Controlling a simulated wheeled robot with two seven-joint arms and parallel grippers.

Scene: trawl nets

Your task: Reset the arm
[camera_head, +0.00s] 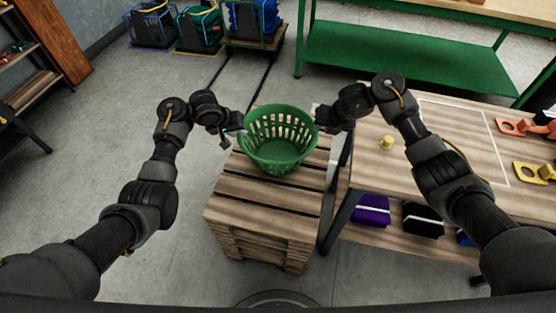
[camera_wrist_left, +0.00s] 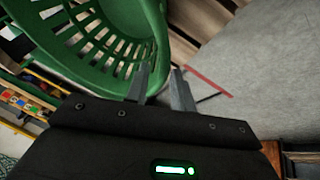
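A green slatted basket (camera_head: 279,150) stands upright on a wooden pallet stack (camera_head: 263,206); no contents show in it. My left gripper (camera_head: 226,142) is at the left side of the basket, close to its rim. In the left wrist view the basket (camera_wrist_left: 98,45) fills the upper left, and the two fingers of my left gripper (camera_wrist_left: 160,88) stand apart with a gap. The basket wall shows behind and beside the left finger; contact cannot be told. My right gripper (camera_head: 318,116) is close to the basket's right rim; its fingers are too small to read.
A wooden table (camera_head: 400,150) at the right carries a small yellow piece (camera_head: 386,143) and orange and yellow parts. Purple (camera_head: 371,210) and black bundles lie on its lower shelf. A green bench (camera_head: 405,60) and crates stand behind. The floor left of the pallets is clear.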

